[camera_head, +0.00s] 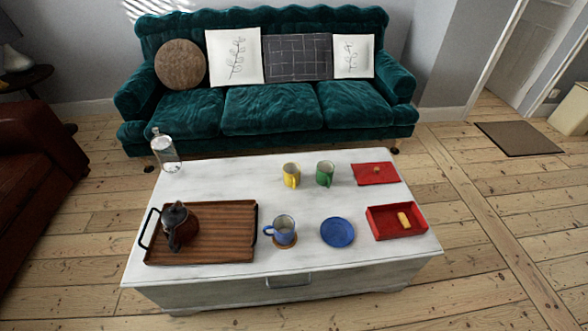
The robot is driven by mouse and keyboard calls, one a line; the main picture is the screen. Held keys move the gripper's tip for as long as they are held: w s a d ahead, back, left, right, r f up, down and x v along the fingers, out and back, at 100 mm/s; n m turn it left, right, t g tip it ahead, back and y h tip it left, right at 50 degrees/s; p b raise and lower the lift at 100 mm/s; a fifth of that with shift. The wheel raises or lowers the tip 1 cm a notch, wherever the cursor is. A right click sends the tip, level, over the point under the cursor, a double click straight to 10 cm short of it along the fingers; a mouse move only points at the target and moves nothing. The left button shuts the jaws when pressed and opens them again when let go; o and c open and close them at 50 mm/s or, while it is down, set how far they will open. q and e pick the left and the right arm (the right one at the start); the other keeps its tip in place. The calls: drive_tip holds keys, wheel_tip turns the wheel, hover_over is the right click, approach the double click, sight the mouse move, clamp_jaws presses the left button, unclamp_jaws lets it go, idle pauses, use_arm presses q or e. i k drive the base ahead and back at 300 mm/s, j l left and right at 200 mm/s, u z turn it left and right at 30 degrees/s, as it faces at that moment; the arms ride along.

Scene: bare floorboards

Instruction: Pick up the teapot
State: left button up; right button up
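The teapot (177,228) is dark brown with a black lid and stands upright on the left part of a wooden tray (228,228). The tray has black handles at its left and right ends and lies on the front left of a white table (290,205). The teapot's spout seems to point toward the front, but its handle is hard to make out. Neither of my grippers shows in the head view.
A glass bottle (165,150) stands at the table's back left. A blue mug (284,230) on a coaster, a blue plate (337,232), yellow mug (291,174), green mug (325,173), red box (381,232) and its red lid (360,175) occupy the right. A teal sofa (265,110) stands behind.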

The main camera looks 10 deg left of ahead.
sight(185, 233)
drive_tip(key=u, duration=1.45)
